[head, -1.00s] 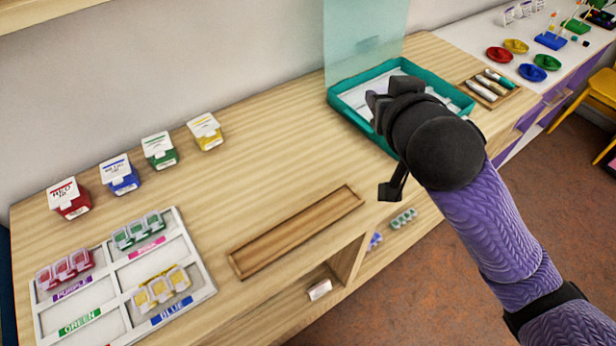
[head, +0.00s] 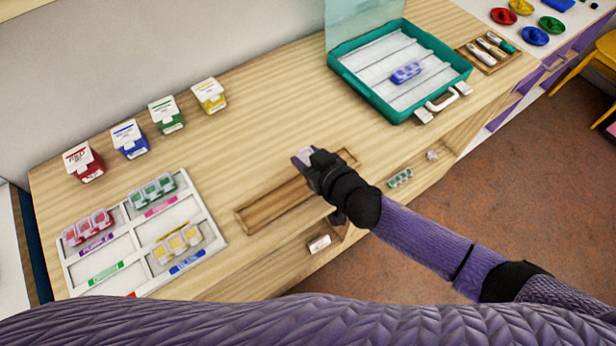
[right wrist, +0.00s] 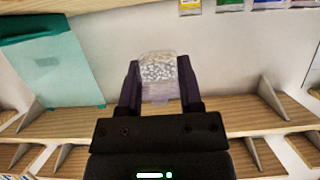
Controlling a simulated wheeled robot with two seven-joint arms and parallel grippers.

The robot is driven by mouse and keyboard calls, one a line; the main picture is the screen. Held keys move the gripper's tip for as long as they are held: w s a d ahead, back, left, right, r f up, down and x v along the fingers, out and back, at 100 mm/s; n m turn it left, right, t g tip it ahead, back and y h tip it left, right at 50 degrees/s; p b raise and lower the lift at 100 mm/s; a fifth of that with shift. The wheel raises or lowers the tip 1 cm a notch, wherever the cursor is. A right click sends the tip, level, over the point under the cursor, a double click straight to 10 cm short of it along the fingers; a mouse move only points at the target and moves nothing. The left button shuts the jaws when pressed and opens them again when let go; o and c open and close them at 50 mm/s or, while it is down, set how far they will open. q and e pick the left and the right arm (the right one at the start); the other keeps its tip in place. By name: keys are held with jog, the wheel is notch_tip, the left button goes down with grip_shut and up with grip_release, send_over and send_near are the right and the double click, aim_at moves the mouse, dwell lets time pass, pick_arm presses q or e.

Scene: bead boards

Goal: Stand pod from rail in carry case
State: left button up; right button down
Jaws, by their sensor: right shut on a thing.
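The wooden rail (head: 262,214) lies on the table, a long shallow tray with no pod visible in its uncovered part. My right gripper (head: 306,158) is over the rail's far end, shut on a clear pod (right wrist: 158,70) with whitish-grey beads, between the fingers in the right wrist view. The pod's tip shows pale at the gripper in the head view (head: 302,155). The teal carry case (head: 398,117) stands open at the back right, with white lanes inside. A blue pod (head: 406,72) sits in one lane. My left gripper is out of view.
A white sorting board (head: 219,240) with red, green and yellow pods is at the left. Several coloured bead boxes (head: 129,140) stand along the wall. A marker tray (head: 487,66) is right of the case. Green pods (head: 400,178) lie on the lower shelf.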

notch_tip(320, 180, down, 6)
jog(key=b, duration=0.3)
jog(key=shift+f, duration=0.15)
jog(key=shift+f, duration=0.25)
jog(key=c, duration=0.5)
grip_release()
jog(key=shift+r, duration=0.1)
jog(key=shift+o, duration=1.2)
